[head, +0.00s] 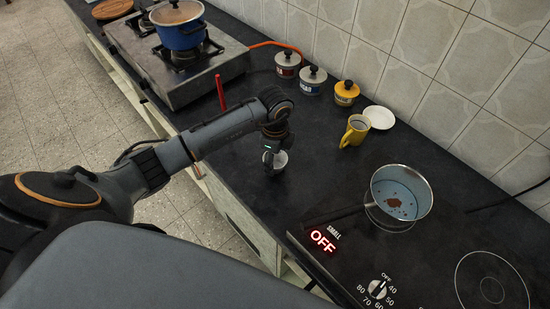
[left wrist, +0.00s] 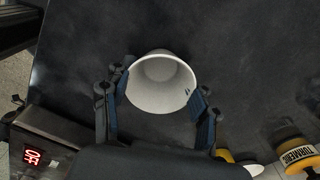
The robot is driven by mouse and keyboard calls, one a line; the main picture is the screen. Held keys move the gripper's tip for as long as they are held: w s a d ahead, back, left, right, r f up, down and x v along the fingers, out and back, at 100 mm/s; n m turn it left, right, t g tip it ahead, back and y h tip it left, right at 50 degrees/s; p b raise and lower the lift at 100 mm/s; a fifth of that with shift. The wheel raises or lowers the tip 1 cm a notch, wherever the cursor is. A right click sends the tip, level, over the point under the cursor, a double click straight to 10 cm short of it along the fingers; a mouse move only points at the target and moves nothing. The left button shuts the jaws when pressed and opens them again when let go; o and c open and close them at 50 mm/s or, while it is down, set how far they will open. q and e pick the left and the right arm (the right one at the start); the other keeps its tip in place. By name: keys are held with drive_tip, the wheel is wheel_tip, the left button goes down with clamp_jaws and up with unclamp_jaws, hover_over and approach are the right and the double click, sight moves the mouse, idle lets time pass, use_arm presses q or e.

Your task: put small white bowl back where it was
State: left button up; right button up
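The small white bowl (head: 281,159) is at my left gripper (head: 272,154), over the dark counter in the head view. In the left wrist view the bowl (left wrist: 163,84) sits between the two fingers of the left gripper (left wrist: 160,105), with a pad against each side and its inside facing the camera. The bowl looks empty. I cannot tell whether its base touches the counter. The gripper partly hides the bowl in the head view. My right gripper is not in view.
A pan (head: 401,190) with a brown patch stands on the cooktop at right. A blue pot (head: 178,27) stands on the stove (head: 190,82). The counter around the bowl is clear.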

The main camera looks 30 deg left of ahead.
sight(275, 167)
use_arm(q)
drive_tip(key=o, duration=0.5)
drive_tip(key=shift+c, duration=0.2)
drive_tip(key=shift+r, duration=0.55)
wheel_tip(275, 167, up, 11)
drive_tip(key=b, duration=0.2)
drive_tip(key=shift+r, duration=0.1)
